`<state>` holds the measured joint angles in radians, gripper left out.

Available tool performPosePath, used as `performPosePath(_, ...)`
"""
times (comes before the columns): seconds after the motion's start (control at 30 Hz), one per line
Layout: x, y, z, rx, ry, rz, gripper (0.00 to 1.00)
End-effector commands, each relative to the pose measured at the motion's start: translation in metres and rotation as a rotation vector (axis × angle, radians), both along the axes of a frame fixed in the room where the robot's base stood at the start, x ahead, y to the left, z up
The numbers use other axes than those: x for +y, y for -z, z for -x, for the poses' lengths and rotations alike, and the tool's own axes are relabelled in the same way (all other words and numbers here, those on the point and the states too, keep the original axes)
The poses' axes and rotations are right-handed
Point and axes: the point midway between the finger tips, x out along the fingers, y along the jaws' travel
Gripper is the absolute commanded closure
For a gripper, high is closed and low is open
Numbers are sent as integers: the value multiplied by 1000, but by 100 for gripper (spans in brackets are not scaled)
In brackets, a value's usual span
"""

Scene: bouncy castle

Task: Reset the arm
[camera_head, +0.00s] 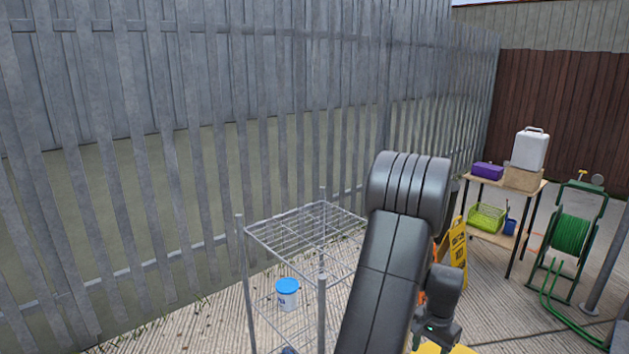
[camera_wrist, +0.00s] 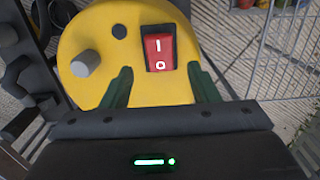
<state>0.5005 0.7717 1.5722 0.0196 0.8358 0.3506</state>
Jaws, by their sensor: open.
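My arm rises through the middle of the head view and bends down on the right to my gripper (camera_head: 436,333), which is low and partly hidden. In the wrist view my gripper (camera_wrist: 160,69) is open, with two dark green fingers apart and nothing between them. Beyond the fingers is a yellow rounded housing (camera_wrist: 100,38) with a red rocker switch (camera_wrist: 159,52) marked I and O, and a grey knob (camera_wrist: 86,63). The switch appears between the fingertips; I cannot tell whether they touch the housing. Yellow also shows below my gripper in the head view (camera_head: 446,349).
A wire rack (camera_head: 290,236) stands left of my arm, with a blue-lidded white tub (camera_head: 288,293) on a lower shelf. Right are a yellow folding sign (camera_head: 458,245), a table (camera_head: 474,181) with boxes, and a green hose reel (camera_head: 571,235). A metal fence (camera_head: 200,150) runs behind.

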Motion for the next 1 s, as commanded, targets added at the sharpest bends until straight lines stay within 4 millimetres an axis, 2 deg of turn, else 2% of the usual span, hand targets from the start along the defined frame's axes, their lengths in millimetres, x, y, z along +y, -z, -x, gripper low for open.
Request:
performPosePath(0.03, 1, 11, 1, 5, 0, -3, 45)
performPosePath(0.2, 2, 35, 2, 3, -1, -2, 45)
performPosePath(0.4, 2, 50, 2, 0, -1, 0, 45)
performPosePath(0.83, 2, 48, 2, -8, 0, 11, 45)
performPosePath(1.0, 1, 37, 1, -1, 0, 0, 45)
